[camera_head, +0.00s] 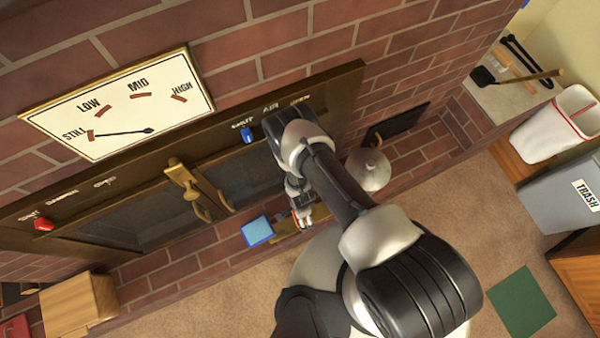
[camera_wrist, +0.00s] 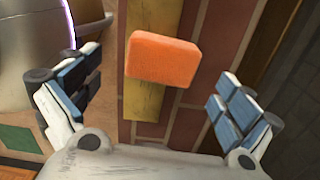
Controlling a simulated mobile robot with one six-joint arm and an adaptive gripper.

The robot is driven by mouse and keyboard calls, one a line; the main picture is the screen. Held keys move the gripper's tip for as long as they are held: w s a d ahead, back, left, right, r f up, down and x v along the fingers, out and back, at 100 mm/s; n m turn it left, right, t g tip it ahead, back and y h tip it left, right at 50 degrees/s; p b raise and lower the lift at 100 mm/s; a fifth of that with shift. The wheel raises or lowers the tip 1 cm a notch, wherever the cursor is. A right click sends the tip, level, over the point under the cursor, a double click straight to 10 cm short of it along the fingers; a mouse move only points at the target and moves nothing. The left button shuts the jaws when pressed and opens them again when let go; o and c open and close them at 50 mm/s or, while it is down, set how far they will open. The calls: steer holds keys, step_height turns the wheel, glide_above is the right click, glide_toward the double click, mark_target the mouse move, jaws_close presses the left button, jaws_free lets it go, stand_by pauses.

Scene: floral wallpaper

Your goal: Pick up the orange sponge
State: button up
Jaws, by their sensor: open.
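The orange sponge (camera_wrist: 162,59) shows in the wrist view as a flat rounded block, near the top centre. It lies over a yellow wooden strip (camera_wrist: 145,104) beside the brick. My gripper (camera_wrist: 153,72) is open, with one blue-padded finger on each side of the picture and the sponge seen between them. A gap shows between each finger and the sponge; I see no contact. In the head view my gripper (camera_head: 304,217) is small, at the end of my arm in front of the brick wall. My arm hides much there, and the sponge is not clear in that view.
A light-blue square thing (camera_head: 257,231) sits left of my gripper. A round pale metal object (camera_head: 368,170) stands to the right. Brown-framed glass doors (camera_head: 140,217) are set in the brick. A wooden box (camera_head: 80,303) is at lower left, a trash bin (camera_head: 570,200) far right.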

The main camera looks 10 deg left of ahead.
step_height(320, 180, down, 5)
steer(key=b, duration=0.2)
steer(key=shift+w+f+b, duration=0.1)
steer(key=shift+f+b, duration=0.1)
steer(key=shift+b, duration=0.1)
steer(key=shift+c, duration=0.3)
steer(key=c, duration=1.2)
step_height(320, 180, up, 20)
steer(key=p, duration=0.7)
